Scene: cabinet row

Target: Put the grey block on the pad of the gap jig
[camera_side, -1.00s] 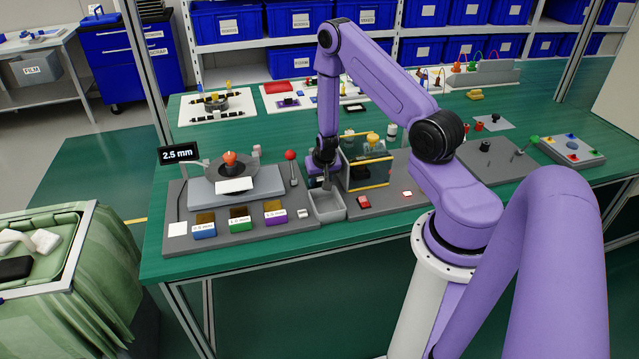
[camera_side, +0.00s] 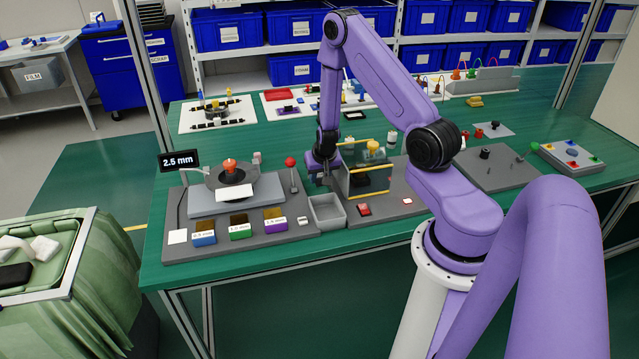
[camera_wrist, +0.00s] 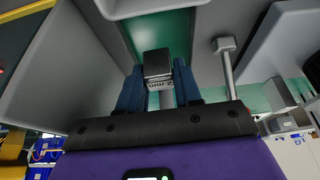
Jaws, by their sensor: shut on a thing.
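My gripper (camera_wrist: 157,88) is shut on a small dark grey block (camera_wrist: 157,62) with a printed "mm" label, upside down in the wrist view. In the side view my gripper (camera_side: 325,181) hangs behind the grey bin, right of the gap jig; the block is too small to make out there. The gap jig (camera_side: 268,194) has a round dial with an orange knob (camera_side: 230,165) and a "2.5 mm" display (camera_side: 179,160). A white square (camera_side: 177,236) lies flat on its front left corner; I cannot tell if this is the pad.
Blue (camera_side: 204,239), green (camera_side: 240,232) and purple (camera_side: 275,225) labelled blocks stand along the jig's front. An open grey bin (camera_side: 327,222) stands beside it. A red-topped lever (camera_side: 291,163) rises at its right. A clear box with yellow edges (camera_side: 366,180) stands close right of my gripper.

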